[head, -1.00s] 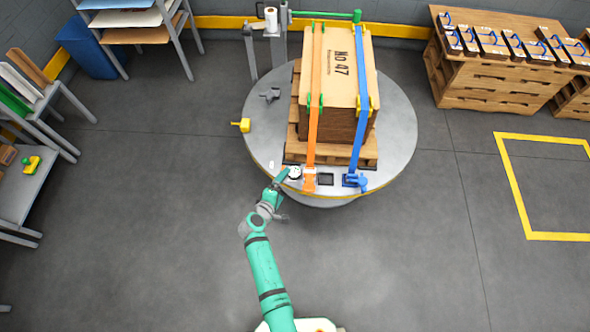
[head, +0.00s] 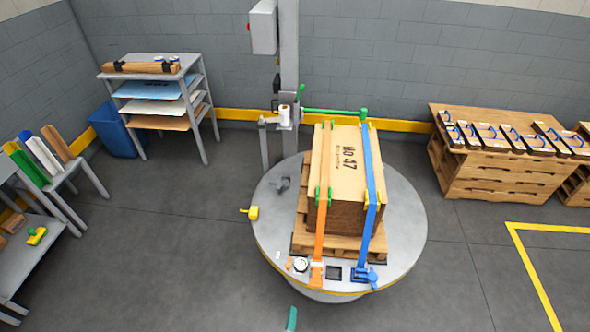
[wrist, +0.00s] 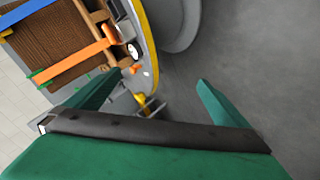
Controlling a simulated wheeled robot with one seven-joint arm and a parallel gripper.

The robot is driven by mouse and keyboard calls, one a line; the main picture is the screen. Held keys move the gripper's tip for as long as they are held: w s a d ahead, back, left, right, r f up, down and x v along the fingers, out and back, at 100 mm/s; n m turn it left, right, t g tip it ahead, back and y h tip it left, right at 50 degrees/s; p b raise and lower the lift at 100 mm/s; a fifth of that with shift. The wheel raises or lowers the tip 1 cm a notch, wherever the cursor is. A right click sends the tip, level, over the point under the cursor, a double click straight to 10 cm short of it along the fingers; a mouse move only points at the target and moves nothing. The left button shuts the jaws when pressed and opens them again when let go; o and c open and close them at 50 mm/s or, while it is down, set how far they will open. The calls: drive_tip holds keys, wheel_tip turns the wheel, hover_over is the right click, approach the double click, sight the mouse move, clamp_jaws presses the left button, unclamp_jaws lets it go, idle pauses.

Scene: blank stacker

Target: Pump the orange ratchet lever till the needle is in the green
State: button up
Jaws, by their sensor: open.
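The orange ratchet lever (head: 316,272) sits at the lower end of the orange strap (head: 322,215), at the turntable's front edge. It also shows in the wrist view (wrist: 113,46), beyond my gripper. The round white gauge (head: 300,265) stands just left of the lever; its needle and green zone are too small to read. In the wrist view the gauge (wrist: 133,50) is seen edge-on. My gripper (wrist: 150,92) is open and empty, its green fingers wide apart, and it is apart from the lever. In the head view only a green tip of my arm shows at the bottom edge.
The crate (head: 340,170) stands on a pallet on the grey turntable (head: 275,215). A blue strap with a blue ratchet (head: 364,275) lies right of the orange one. A yellow handle (head: 251,212) juts from the turntable's left. The floor in front is clear.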

drive_tip(key=s+d+r+m+t, duration=0.1)
drive_tip(key=s+r+m, duration=0.2)
drive_tip(key=s+r, duration=0.3)
drive_tip(key=s+d+r+m+t+y, duration=0.1)
drive_tip(key=s+d+r+m+t, duration=0.1)
drive_tip(key=s+r, duration=0.5)
drive_tip(key=s+d+r+m+t, duration=0.1)
drive_tip(key=s+r+m, duration=0.4)
drive_tip(key=r, duration=1)
drive_tip(key=shift+s+d+r+t+y, duration=0.35)
drive_tip(key=shift+s+d, duration=0.2)
drive_tip(key=shift+s, duration=0.65)
drive_tip(key=shift+f, duration=0.15)
